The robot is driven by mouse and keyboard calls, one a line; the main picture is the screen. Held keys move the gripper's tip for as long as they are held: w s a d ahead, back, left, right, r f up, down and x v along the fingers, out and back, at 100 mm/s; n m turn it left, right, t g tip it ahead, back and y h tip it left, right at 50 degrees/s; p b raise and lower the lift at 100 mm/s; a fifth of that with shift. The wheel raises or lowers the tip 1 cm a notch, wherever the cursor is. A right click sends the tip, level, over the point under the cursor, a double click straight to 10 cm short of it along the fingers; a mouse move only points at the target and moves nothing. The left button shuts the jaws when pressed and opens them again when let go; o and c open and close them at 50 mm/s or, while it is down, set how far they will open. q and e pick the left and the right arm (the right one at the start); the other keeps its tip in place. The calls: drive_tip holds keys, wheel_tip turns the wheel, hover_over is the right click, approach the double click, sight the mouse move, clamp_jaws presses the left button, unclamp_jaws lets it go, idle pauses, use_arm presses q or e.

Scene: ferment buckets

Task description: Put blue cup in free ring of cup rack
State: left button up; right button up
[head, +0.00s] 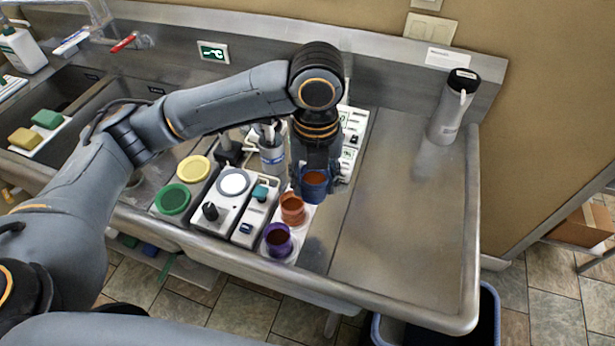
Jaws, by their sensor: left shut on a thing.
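My left gripper (318,170) reaches in from the left and points down, shut on the blue cup (316,192). The cup shows brown inside and appears upright. It is just behind and right of the orange cup (292,209), over the far end of the white cup rack (305,222). The purple cup (278,240) sits at the rack's near end. The free ring cannot be made out; the blue cup and gripper cover that part. I cannot tell whether the blue cup touches the rack. My right gripper is out of view.
Left of the rack are trays with a green lid (173,199), a yellow lid (194,169) and a white lid (233,182). A container with tools (272,155) stands behind. A grey bottle (453,107) stands at back right. The right steel counter (400,230) is clear.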

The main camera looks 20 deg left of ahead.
use_arm(q)
drive_tip(key=w+a+f, duration=0.1)
drive_tip(key=w+f, duration=0.1)
drive_tip(key=w+a+f+p, duration=0.1)
drive_tip(key=w+f, duration=0.1)
drive_tip(key=w, duration=0.1)
drive_tip(key=w+a+f, duration=0.2)
drive_tip(key=f, duration=0.1)
drive_tip(key=shift+w+p, duration=0.3)
drive_tip(key=shift+p, duration=0.1)
drive_tip(key=shift+w+f, duration=0.2)
drive_tip(key=f, duration=0.1)
drive_tip(key=f+p, duration=0.1)
drive_tip(key=f, duration=0.1)
drive_tip(key=shift+w+a+p, duration=0.1)
drive_tip(key=shift+a+p, duration=0.1)
drive_tip(key=shift+p, duration=0.1)
drive_tip(key=shift+f, duration=0.45)
drive_tip(key=o, duration=1.2)
drive_tip(key=shift+c, duration=0.2)
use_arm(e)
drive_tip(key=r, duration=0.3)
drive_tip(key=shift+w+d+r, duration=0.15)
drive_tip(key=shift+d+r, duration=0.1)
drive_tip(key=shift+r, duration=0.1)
